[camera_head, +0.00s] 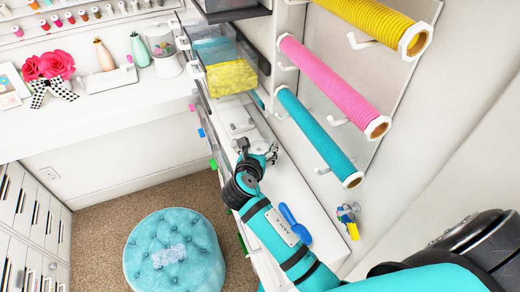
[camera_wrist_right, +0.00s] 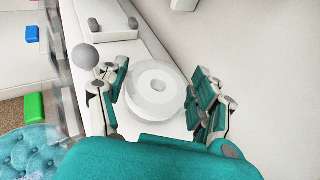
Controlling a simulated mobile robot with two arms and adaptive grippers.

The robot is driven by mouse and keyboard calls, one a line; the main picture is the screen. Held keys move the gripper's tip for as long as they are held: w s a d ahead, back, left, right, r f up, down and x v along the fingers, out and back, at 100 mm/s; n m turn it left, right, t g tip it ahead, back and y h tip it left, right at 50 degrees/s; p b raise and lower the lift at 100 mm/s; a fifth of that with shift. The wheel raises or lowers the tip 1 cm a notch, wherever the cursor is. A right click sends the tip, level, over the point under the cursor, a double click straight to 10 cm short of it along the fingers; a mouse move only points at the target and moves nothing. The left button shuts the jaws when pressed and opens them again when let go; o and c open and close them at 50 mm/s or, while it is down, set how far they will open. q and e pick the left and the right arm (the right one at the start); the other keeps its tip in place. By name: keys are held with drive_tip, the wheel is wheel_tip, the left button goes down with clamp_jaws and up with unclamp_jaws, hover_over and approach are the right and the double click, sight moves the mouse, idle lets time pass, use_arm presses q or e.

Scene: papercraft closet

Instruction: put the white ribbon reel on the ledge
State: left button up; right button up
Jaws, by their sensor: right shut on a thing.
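The white ribbon reel (camera_wrist_right: 155,90) is a round disc with a hole in its middle. In the right wrist view it sits between the fingers of my right gripper (camera_wrist_right: 157,92), which is shut on it. In the head view my right gripper (camera_head: 258,155) is over the narrow white ledge (camera_head: 292,188) along the wall, and the reel is hard to make out there. The ledge also shows in the right wrist view (camera_wrist_right: 157,52) below the reel. I cannot tell whether the reel touches the ledge. My left gripper is not in view.
A white fitting with grey knobs (camera_wrist_right: 108,29) stands on the ledge beyond the reel. A blue brush (camera_head: 294,222) lies near my right arm. Pink (camera_head: 330,85), teal (camera_head: 315,135) and yellow (camera_head: 370,18) rolls hang on the wall. A teal stool (camera_head: 175,250) stands below.

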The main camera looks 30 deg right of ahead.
sight(260, 153)
drive_tip(key=shift+w+d+f, duration=0.1)
drive_tip(key=shift+w+d, duration=0.35)
drive_tip(key=shift+w, duration=0.25)
drive_tip(key=shift+f+p, duration=0.3)
drive_tip(key=shift+f, duration=1.45)
drive_tip(key=shift+f, duration=0.1)
drive_tip(key=o, duration=1.1)
drive_tip(key=shift+o, duration=0.2)
drive_tip(key=b+v, duration=0.1)
drive_tip(key=v, duration=1.1)
